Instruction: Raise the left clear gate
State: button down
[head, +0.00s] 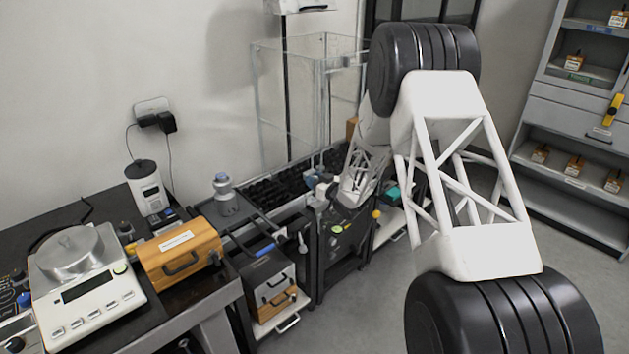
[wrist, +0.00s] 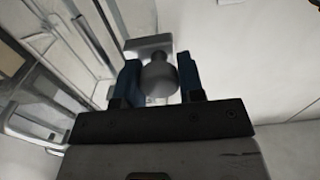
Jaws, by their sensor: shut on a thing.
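The clear gate structure shows in the head view as a tall transparent box with thin pale edges (head: 287,100), standing on a dark bench by the wall. I cannot tell its left panel apart from the others. In the wrist view, my gripper (wrist: 160,76) has its two blue fingers closed on both sides of a round grey knob (wrist: 159,82). A pale plate (wrist: 150,43) lies behind the knob. In the head view, my gripper (head: 322,190) is small beside the lower front of the clear box, partly hidden by my arm.
A white scale (head: 85,285) and an orange case (head: 178,252) stand on the left table. A grey bottle-like weight (head: 224,190) sits nearer the bench. Shelves with small orange-brown blocks (head: 575,165) stand at the right. The floor between is clear.

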jog(key=shift+r, duration=0.1)
notch_tip(320, 180, up, 21)
jog(key=shift+r, duration=0.1)
dwell(0.5)
jog(key=c, duration=1.1)
grip_release()
jog(key=shift+o, duration=0.2)
jog(key=shift+s+d, duration=0.1)
jog(key=v, duration=0.7)
jog(key=shift+s+d, duration=0.25)
jog(key=shift+r, duration=0.1)
